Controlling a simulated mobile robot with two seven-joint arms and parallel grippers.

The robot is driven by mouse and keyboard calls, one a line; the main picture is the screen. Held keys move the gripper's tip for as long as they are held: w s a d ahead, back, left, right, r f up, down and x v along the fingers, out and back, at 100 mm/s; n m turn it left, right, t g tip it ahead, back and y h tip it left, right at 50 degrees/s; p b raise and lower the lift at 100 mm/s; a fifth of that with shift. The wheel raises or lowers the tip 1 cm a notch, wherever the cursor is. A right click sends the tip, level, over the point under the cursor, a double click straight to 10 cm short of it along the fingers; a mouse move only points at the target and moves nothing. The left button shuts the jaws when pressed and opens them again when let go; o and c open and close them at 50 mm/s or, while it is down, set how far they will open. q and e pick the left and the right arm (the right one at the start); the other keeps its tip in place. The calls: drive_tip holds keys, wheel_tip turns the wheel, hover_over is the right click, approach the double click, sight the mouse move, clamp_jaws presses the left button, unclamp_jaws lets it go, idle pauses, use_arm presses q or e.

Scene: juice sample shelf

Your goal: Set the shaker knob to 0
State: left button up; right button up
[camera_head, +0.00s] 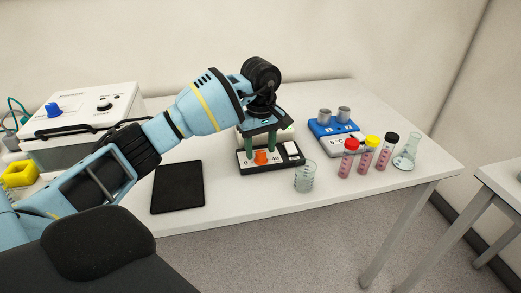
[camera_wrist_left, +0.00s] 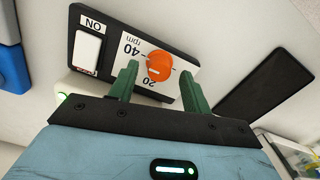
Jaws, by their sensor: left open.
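The shaker's front panel (camera_head: 246,167) is black with a white dial plate, and the orange knob (camera_head: 261,157) sits in its middle. In the left wrist view the knob (camera_wrist_left: 160,67) has a pale mark on its face, on the side near the printed 20 (camera_wrist_left: 148,83); the 40 (camera_wrist_left: 132,48) is farther round. The 0 is not readable there. My right gripper is out of view.
A glass beaker (camera_head: 304,177) stands right of the shaker. Red, yellow and black capped tubes and a flask (camera_head: 407,152) are farther right, before a blue device (camera_head: 333,127). A black pad (camera_head: 177,187) lies left. A white device (camera_head: 85,113) is at far left.

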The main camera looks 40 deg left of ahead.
use_arm(q)
drive_tip(key=shift+f, duration=0.75)
drive_tip(key=c, duration=1)
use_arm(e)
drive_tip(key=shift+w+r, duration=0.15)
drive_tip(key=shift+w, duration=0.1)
